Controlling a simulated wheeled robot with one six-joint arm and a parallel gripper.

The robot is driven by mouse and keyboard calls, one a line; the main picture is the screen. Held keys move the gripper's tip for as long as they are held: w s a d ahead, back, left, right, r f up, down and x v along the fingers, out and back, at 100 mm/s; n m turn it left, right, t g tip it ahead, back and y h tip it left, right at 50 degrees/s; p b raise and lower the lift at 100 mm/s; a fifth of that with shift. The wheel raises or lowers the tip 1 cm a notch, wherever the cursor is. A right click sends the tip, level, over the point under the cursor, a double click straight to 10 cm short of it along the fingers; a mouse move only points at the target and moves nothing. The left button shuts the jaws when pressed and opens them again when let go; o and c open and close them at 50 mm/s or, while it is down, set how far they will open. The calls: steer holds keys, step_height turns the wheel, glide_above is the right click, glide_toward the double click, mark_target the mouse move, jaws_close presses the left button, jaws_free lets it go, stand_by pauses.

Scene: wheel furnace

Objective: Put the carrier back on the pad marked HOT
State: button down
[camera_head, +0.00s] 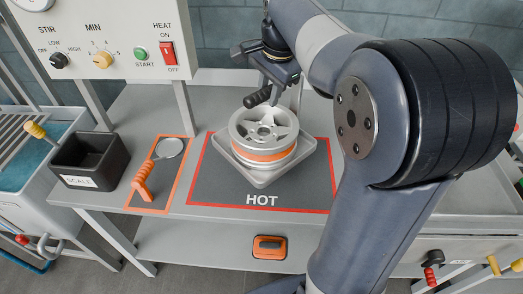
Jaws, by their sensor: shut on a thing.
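The carrier (262,179) is a light grey, square tray with rounded corners. It bears a silver spoked wheel (265,128) with an orange band. The carrier is over the dark, red-edged pad marked HOT (215,190), within its outline; I cannot tell whether it rests flat or is slightly above. My gripper (270,88) is behind and above the wheel, shut on a black handle (257,97) at the carrier's far side. The handle's join to the carrier is hidden behind the wheel.
Left of the pad, an orange-handled tool with a round disc (143,178) lies on an orange-edged mat. A black bin marked SCALE (92,160) stands farther left. A control panel (105,40) rises behind.

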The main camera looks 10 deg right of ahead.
mark_target(268, 123)
steer(key=shift+w+f, duration=0.15)
steer(key=shift+f, duration=4.8)
steer(key=c, duration=1.1)
jaws_free()
steer(key=shift+c, duration=0.2)
step_height(268, 123, up, 12)
steer(key=s+d, duration=0.1)
steer(key=s, duration=0.1)
steer(key=shift+s, duration=0.15)
steer(key=shift+f, duration=0.15)
